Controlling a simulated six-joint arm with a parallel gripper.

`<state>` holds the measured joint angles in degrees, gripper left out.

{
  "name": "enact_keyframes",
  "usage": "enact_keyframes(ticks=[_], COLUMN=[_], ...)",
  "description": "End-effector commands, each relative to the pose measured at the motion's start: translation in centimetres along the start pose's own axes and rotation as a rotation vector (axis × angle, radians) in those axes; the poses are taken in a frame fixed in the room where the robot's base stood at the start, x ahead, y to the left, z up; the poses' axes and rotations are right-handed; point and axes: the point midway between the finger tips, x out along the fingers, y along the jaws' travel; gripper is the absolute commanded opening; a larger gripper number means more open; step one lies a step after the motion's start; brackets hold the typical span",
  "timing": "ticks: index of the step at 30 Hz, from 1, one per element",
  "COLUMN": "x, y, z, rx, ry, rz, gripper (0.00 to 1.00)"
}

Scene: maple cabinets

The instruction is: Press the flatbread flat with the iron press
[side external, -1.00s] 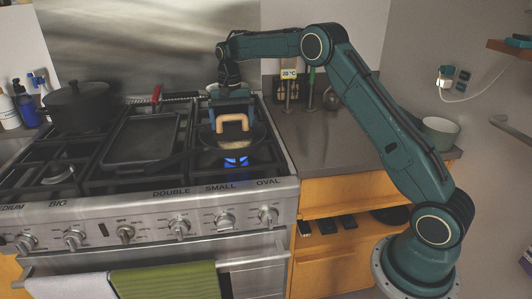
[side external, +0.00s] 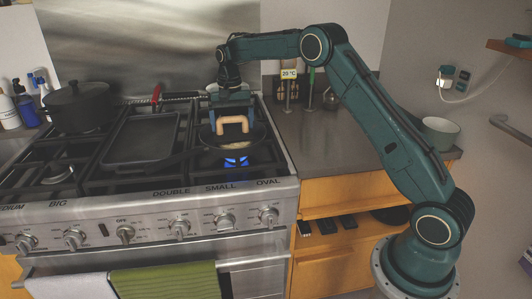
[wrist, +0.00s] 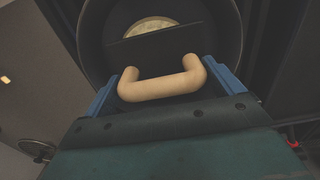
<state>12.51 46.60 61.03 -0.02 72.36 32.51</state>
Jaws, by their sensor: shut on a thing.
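My gripper (side external: 232,112) is shut on the iron press by its tan, arched handle (side external: 232,119). In the wrist view, a blue finger stands at each side of the handle (wrist: 160,88). The press's dark plate (wrist: 160,55) lies beyond the handle, with a straight far edge. The pale flatbread (wrist: 152,26) shows past that edge inside a dark round pan (wrist: 236,30); the plate hides the rest of it. In the side view, a strip of flatbread (side external: 236,149) shows low in the pan. I cannot tell whether plate and bread touch.
The pan sits over a lit blue burner flame (side external: 236,161) at the stove's right. A rectangular griddle (side external: 143,136) is to its left, and a lidded black pot (side external: 76,105) is farther left. The counter (side external: 325,138) right of the stove has open room.

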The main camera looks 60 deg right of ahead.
Motion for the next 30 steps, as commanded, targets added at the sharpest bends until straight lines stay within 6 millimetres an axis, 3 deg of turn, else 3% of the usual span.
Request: enact_keyframes(ticks=[30], x=[0.93], y=[-0.01], z=[-0.02], rx=[0.0], ry=[0.001], rz=[-0.001], gripper=[0.53])
